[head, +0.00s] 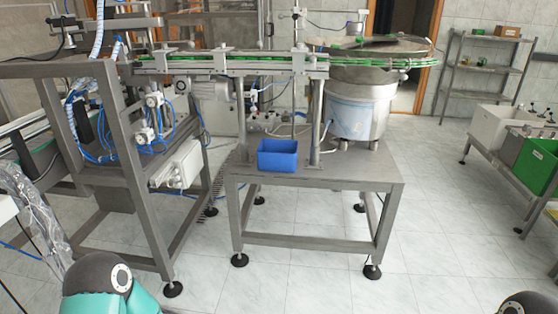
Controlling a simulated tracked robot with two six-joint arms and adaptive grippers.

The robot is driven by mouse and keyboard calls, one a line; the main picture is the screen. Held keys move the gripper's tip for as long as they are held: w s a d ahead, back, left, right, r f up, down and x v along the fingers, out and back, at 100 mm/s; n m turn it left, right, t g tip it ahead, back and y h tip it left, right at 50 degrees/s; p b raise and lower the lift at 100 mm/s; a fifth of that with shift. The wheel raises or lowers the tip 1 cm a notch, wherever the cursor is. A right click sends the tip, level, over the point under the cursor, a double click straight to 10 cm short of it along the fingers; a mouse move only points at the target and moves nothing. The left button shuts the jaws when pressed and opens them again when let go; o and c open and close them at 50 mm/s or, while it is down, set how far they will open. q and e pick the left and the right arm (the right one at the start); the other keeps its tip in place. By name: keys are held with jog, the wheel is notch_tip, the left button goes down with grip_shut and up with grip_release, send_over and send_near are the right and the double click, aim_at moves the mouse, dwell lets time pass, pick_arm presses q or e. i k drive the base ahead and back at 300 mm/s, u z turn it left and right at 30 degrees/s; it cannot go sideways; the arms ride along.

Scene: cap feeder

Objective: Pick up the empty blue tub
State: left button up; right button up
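The blue tub (277,157) sits upright on the grey metal platform (345,172), near its front left corner. Its open top faces up, and I see no contents in the part of the inside that shows. Parts of my arms show at the lower left and the lower right corner, well apart from the tub. Neither gripper is in the picture.
A conveyor (225,62) runs above and behind the tub, with a post right of it. A steel feeder bowl (362,100) stands at the platform's back. A machine frame (160,225) stands left. Shelving and a green crate (537,165) are right. Tiled floor in front is clear.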

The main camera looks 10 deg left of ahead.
aim_at(280, 155)
jog(key=u, duration=0.35)
jog(key=i, duration=2.3)
jog(key=u, duration=0.2)
